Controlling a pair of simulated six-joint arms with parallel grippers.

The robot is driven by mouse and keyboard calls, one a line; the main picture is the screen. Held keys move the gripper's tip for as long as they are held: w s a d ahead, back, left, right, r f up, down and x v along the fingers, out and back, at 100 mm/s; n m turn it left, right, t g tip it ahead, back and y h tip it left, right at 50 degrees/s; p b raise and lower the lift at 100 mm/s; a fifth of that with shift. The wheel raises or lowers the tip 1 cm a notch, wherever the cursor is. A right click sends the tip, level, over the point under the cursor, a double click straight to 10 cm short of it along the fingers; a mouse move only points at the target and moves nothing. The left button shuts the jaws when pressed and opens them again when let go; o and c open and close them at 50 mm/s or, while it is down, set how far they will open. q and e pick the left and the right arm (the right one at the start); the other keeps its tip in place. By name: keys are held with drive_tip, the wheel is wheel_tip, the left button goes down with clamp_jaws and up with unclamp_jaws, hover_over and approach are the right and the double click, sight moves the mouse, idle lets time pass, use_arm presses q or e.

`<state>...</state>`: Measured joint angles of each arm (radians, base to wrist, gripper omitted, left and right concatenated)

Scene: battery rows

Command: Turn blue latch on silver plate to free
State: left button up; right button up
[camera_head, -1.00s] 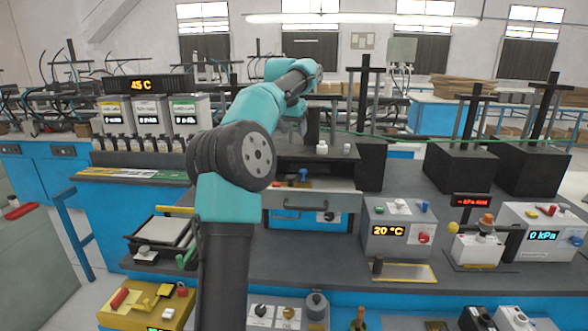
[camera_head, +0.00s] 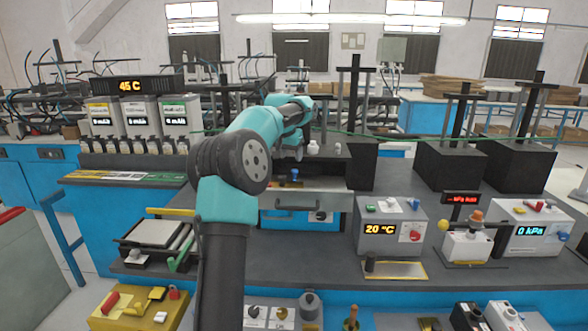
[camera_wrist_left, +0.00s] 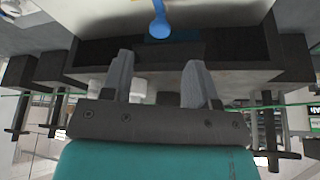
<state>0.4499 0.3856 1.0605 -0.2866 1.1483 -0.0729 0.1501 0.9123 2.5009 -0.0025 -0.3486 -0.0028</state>
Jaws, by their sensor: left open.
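A small blue latch (camera_head: 295,174) stands in the open, drawer-like front of the dark bench unit in the head view. In the left wrist view the blue latch (camera_wrist_left: 159,24) has a round end and a narrow stem against a pale silver surface (camera_wrist_left: 215,15), likely the plate. My left gripper (camera_wrist_left: 158,62) is open and empty, with the latch ahead of the gap between its fingers and apart from them. In the head view my left gripper (camera_head: 298,153) is small and partly hidden by my arm, above the latch. My right gripper is not in view.
White knobs (camera_head: 313,147) stand on the unit's top. A 20 °C box (camera_head: 390,226) stands at right, a tray (camera_head: 152,235) at left. The bench between is clear.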

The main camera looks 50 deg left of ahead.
sight(295, 170)
use_arm(q)
drive_tip(key=x, duration=0.6)
drive_tip(key=shift+w+a+f, duration=0.1)
drive_tip(key=shift+w+f, duration=0.1)
drive_tip(key=shift+f, duration=0.15)
drive_tip(key=shift+c, duration=0.3)
drive_tip(key=c, duration=0.8)
drive_tip(key=shift+c, duration=0.2)
